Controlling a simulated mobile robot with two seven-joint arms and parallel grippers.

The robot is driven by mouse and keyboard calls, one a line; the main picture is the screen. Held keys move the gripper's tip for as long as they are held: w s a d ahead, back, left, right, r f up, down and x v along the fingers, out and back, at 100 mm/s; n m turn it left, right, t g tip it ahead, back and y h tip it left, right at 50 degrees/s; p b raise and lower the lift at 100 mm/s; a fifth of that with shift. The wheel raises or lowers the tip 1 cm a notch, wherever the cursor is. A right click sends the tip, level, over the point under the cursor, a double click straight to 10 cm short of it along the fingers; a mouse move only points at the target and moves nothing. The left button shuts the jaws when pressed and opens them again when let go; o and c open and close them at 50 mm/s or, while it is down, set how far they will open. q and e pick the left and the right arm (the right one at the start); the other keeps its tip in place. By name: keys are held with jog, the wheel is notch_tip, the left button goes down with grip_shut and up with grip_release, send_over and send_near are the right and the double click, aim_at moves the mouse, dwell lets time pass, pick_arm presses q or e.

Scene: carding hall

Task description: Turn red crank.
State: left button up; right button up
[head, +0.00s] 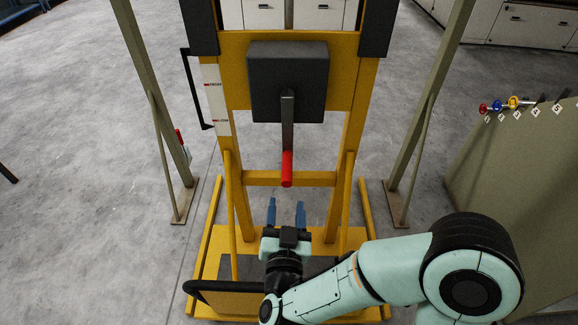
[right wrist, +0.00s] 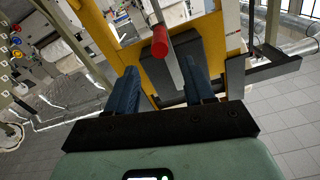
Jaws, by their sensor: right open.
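The crank's red handle (head: 287,169) hangs at the lower end of a dark grey arm (head: 288,118), which points straight down from a dark box (head: 312,80) on the yellow frame. My right gripper (head: 286,213) is open and empty, below the red handle in the head view, with its two blue fingers pointing toward the frame. In the right wrist view the red handle (right wrist: 160,42) shows beyond and above the gap between the blue fingers (right wrist: 160,82), apart from them. My left gripper is in neither view.
The yellow frame (head: 262,178) has uprights, a crossbar and a low base. Grey-green posts (head: 155,100) stand on both sides. A panel with numbered tags and coloured knobs (head: 513,102) is at the right. Grey floor (head: 85,200) is clear at the left.

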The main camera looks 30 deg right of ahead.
aim_at(287, 174)
jog(key=x, duration=1)
jog(key=shift+w+d, duration=0.25)
grip_shut()
